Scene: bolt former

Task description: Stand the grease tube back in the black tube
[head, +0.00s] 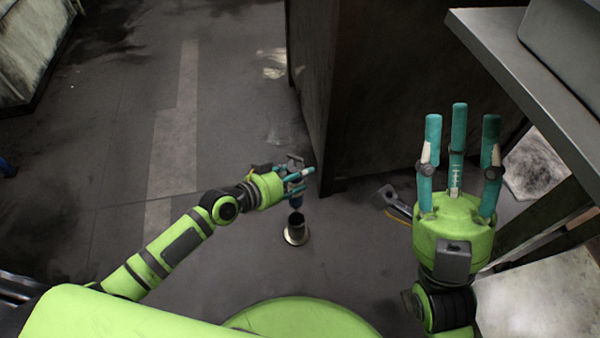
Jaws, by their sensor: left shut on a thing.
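My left gripper (303,180) is shut on the grease tube (296,201), which is small in the head view and partly hidden by the fingers. A dark upper part shows above the fingers, and a bluish lower part shows below them. The black tube (296,222) stands upright on the floor on a pale round base, with its open mouth facing up. The grease tube's lower end appears just above that mouth; I cannot tell whether it is inside. My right gripper (461,116) is open and empty, with its teal fingers pointing up, well to the right.
A dark cabinet (400,80) stands behind the black tube. A grey worktop (535,80) with legs is at the right. A grey device (392,200) with a yellow strip lies on the floor between the black tube and my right gripper. The floor (110,150) at the left is clear.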

